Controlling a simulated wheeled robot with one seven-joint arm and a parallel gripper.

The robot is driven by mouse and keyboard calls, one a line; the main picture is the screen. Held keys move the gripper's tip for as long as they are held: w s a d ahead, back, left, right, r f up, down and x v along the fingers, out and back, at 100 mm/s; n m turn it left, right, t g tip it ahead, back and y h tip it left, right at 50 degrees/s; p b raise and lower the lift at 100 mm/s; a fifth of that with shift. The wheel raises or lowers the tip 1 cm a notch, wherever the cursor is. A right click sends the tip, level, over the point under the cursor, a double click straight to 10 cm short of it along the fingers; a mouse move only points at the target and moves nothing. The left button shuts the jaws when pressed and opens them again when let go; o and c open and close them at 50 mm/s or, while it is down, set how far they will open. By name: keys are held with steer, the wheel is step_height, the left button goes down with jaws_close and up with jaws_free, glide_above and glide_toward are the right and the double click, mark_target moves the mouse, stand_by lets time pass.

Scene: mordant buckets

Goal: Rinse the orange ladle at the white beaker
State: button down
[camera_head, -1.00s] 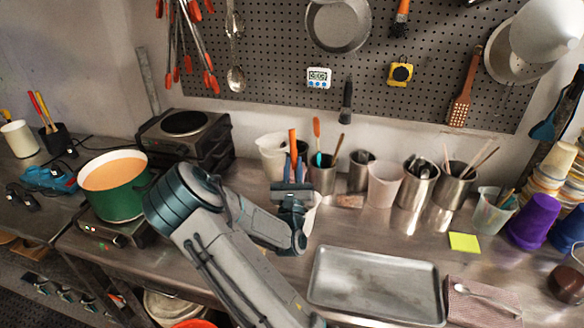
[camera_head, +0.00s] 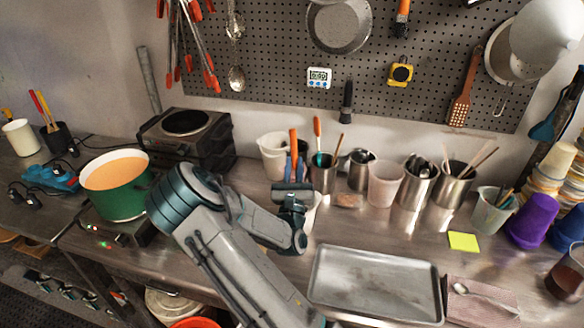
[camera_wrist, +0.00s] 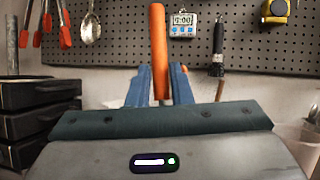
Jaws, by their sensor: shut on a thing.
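My gripper (camera_head: 294,172) is over the back middle of the counter, its blue fingers shut on the upright orange handle of the ladle (camera_head: 293,143). In the wrist view the orange handle (camera_wrist: 158,45) rises between the two fingers (camera_wrist: 160,88). The ladle's lower end and bowl are hidden behind my wrist. A white beaker (camera_head: 270,150) stands just behind and left of my gripper, partly covered by it. I cannot tell whether the ladle touches it. A pale shape shows at the right of my wrist; what it is stays unclear.
Steel cups with utensils (camera_head: 322,178) and a translucent beaker (camera_head: 384,186) stand right of my gripper. A metal tray (camera_head: 375,284) lies in front. A green pot of orange liquid (camera_head: 118,200) sits on a burner at left; a black hot plate (camera_head: 190,135) is behind it.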

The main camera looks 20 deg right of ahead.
mark_target(295, 147)
steer(key=shift+a, duration=0.15)
steer(key=shift+s+a+p, duration=0.2)
steer(key=shift+a+p, duration=0.1)
steer(key=shift+a, duration=0.4)
steer(key=shift+d, duration=0.1)
steer(key=shift+w+d, duration=0.2)
steer(key=shift+d, duration=0.55)
steer(key=shift+r, duration=0.15)
step_height(295, 147, up, 3)
steer(key=p, duration=0.2)
steer(key=shift+r+p, duration=0.15)
steer(key=shift+p, duration=0.25)
steer(key=shift+r, duration=4.05)
